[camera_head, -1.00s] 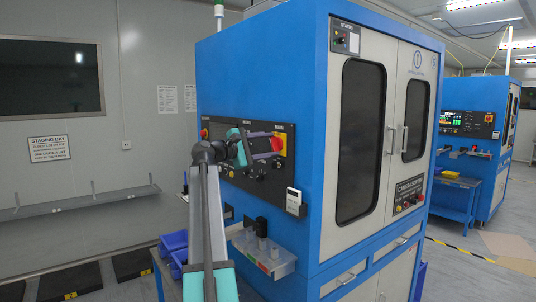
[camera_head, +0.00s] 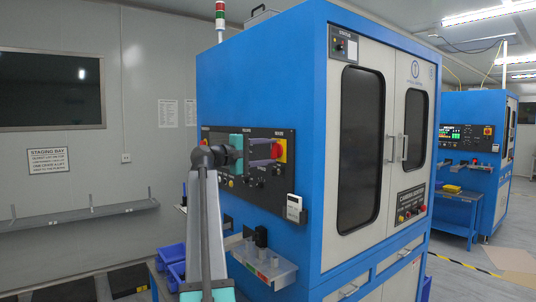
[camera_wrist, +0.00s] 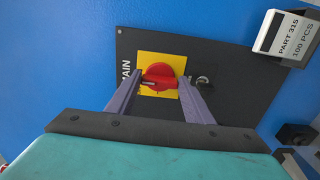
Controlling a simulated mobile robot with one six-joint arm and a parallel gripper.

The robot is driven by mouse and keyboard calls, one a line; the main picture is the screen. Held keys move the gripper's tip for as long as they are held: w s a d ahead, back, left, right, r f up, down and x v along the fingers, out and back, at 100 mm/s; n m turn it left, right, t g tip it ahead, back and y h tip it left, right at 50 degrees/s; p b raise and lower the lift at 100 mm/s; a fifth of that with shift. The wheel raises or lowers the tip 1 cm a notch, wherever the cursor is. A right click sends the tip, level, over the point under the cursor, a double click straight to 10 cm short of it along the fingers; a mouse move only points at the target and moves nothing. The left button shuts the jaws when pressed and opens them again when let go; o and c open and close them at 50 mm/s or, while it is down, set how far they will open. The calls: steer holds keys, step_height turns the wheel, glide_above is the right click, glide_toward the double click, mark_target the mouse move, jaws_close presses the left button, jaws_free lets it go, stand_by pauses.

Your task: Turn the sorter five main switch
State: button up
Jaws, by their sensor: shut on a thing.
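The main switch is a red rotary knob (camera_wrist: 159,74) on a yellow plate (camera_wrist: 172,58) in the wrist view, with a MAIN label beside it. In the head view the red knob (camera_head: 280,150) is at the right end of a black panel on the blue cabinet's left side. My gripper (camera_wrist: 161,82) has its two purple fingers on either side of the knob, shut on it. My gripper (camera_head: 275,152) reaches the panel from the left in the head view, its teal body upright. The fingers hide part of the knob.
Blue bins (camera_head: 172,262) stand lower left. A second blue machine (camera_head: 470,150) stands at the right, with floor between.

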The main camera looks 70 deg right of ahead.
steer(key=shift+f, duration=0.1)
steer(key=o, duration=1)
steer(key=shift+o, duration=0.2)
steer(key=shift+a, duration=0.1)
steer(key=b+v, duration=0.2)
steer(key=v, duration=1.1)
steer(key=shift+w+a, duration=0.2)
steer(key=shift+a, duration=0.1)
steer(key=shift+w, duration=0.1)
